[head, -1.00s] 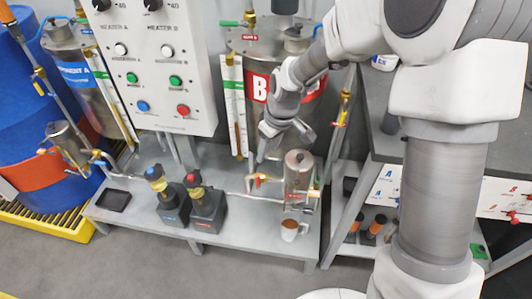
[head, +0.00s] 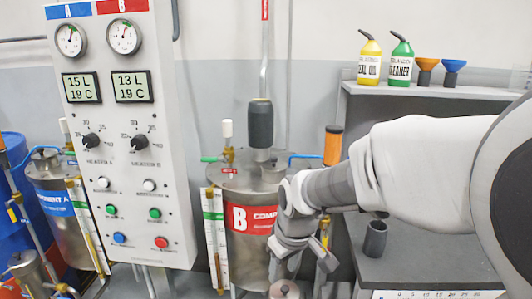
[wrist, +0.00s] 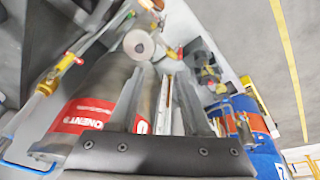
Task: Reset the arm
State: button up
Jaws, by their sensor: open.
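My arm reaches in from the right of the head view, bent at the wrist. My gripper (head: 296,268) points down in front of the lower right side of the steel tank B (head: 252,250). Its fingers are apart, and I see nothing held between them. In the wrist view my gripper (wrist: 158,100) shows two separated dark fingers. Tank B's red label (wrist: 88,118) is left of them there. A small steel pot (head: 285,290) shows its lid just below the gripper; contact cannot be told.
The control panel (head: 128,190) stands left of tank B. A grey shelf (head: 440,92) at right carries a yellow bottle (head: 369,60), a green bottle (head: 401,62) and two funnels. A dark cup (head: 375,240) stands on its lower surface. Blue drums (wrist: 262,150) show in the wrist view.

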jog(key=s+d+r+m+t, duration=0.1)
jog(key=s+d+r+m, duration=0.15)
jog(key=s, duration=0.35)
jog(key=s+d+r+m+t+h, duration=0.1)
jog(key=s+d+r+m, duration=0.1)
jog(key=s+d+r, duration=0.25)
jog(key=s+d+r+m+t, duration=0.1)
jog(key=s+d+r+m, duration=0.15)
jog(key=s, duration=0.35)
notch_tip(320, 180, up, 14)
jog(key=p, duration=1.4)
jog(key=shift+s+d+f, duration=0.25)
jog(key=shift+s+d, duration=0.1)
jog(key=shift+d, duration=0.1)
